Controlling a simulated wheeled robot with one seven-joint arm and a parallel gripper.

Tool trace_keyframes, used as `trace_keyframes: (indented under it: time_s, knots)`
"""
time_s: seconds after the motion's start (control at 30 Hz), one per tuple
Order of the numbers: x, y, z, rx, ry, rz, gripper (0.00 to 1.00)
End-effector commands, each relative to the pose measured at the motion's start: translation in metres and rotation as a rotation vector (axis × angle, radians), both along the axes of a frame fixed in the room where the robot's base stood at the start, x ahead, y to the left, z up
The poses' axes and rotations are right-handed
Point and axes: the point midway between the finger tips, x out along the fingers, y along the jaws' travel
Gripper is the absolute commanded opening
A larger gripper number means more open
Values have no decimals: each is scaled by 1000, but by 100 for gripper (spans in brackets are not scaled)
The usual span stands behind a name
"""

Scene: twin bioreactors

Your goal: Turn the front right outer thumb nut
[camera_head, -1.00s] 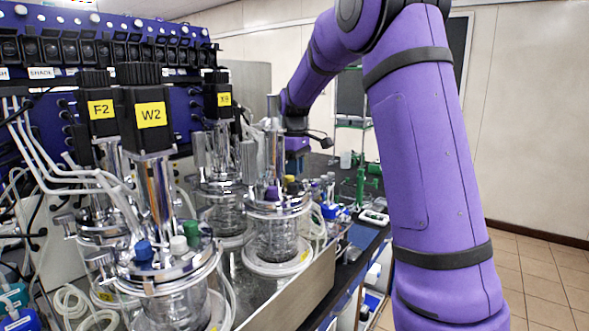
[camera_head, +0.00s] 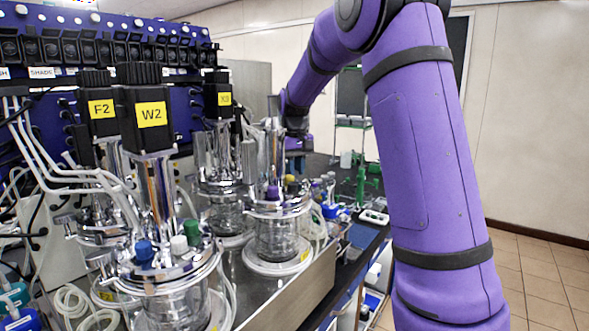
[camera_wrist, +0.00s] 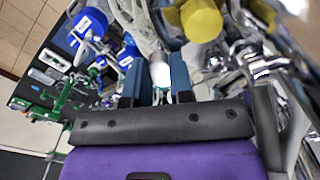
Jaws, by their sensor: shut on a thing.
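In the wrist view my gripper (camera_wrist: 160,72) has its two dark blue fingers closed on a small, bright metal thumb nut (camera_wrist: 159,76). Only part of the nut shows between the fingers. A yellow cap (camera_wrist: 201,20) stands just beyond it, to the right. In the head view my wrist reaches behind the right front bioreactor vessel (camera_head: 275,238), at the outer side of its metal head plate. The fingertips and the nut are hidden there. The same vessel carries a purple cap (camera_head: 272,192) on its lid.
The W2 vessel (camera_head: 155,265) stands in front at left, with blue, white and green caps. Clear tubing (camera_wrist: 120,22) loops close to my fingers in the wrist view. Blue-capped bottles (camera_wrist: 90,24) and a green stand (camera_wrist: 62,104) are on the dark bench at left.

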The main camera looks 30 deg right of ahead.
Motion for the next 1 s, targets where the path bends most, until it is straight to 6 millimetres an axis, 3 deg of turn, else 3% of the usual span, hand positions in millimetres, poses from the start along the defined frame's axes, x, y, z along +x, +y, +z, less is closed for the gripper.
trace_keyframes:
  time_s: [0.4, 1.0]
  knots:
    - [0, 1, 1, 0, -2, -257, 0]
    - [1, 1, 1, 0, -3, -323, 0]
